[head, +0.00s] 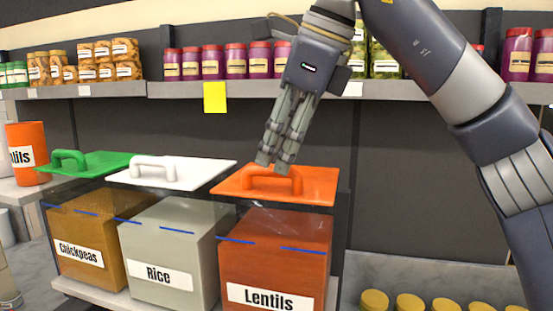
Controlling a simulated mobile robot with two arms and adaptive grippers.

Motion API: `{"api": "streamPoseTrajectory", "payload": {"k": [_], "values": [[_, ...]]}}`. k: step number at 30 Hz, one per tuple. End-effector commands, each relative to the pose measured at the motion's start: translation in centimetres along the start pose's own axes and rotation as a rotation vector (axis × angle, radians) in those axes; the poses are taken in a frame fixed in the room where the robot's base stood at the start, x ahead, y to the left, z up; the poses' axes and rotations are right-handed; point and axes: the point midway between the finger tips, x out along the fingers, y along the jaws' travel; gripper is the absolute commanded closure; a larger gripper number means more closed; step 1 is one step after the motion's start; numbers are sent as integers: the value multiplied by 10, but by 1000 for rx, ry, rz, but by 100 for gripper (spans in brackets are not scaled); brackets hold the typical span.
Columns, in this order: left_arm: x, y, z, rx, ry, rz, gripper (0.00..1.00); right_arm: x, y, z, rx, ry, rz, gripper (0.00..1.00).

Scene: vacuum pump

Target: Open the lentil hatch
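The lentil hatch (315,185) is a flat orange lid with a raised orange loop handle (288,180). It lies on top of the clear-topped bin labelled Lentils (275,262), and it looks closed. The two fingers look close together. I cannot tell whether they touch or grip the handle. My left gripper is not in view.
A white-lidded Rice bin (168,255) and a green-lidded Chickpeas bin (85,245) stand to the left. An orange canister (27,153) stands at the far left. A shelf (250,89) with jars runs behind my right gripper. Yellow-lidded jars (408,303) stand lower right.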

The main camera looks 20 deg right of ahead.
Motion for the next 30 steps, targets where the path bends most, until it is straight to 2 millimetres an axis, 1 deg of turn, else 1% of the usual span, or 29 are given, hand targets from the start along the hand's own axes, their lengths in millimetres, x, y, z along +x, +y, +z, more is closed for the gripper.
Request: {"api": "streamPoseTrajectory", "payload": {"k": [3,8,16,17,18,20,21,30], "values": [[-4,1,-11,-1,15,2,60,13,0,0,0,0,-1,65],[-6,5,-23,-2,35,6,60,23,0,0,-1,-1,0,65],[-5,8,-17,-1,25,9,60,24,0,0,-1,-1,0,65],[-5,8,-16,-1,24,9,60,24,0,0,-1,-1,0,68],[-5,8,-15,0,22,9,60,24,0,0,-1,-1,0,77],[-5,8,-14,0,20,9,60,24,0,0,-1,-1,0,90],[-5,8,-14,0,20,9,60,24,0,0,-1,-1,0,99],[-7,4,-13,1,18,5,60,23,0,3,-1,-1,0,100]]}}
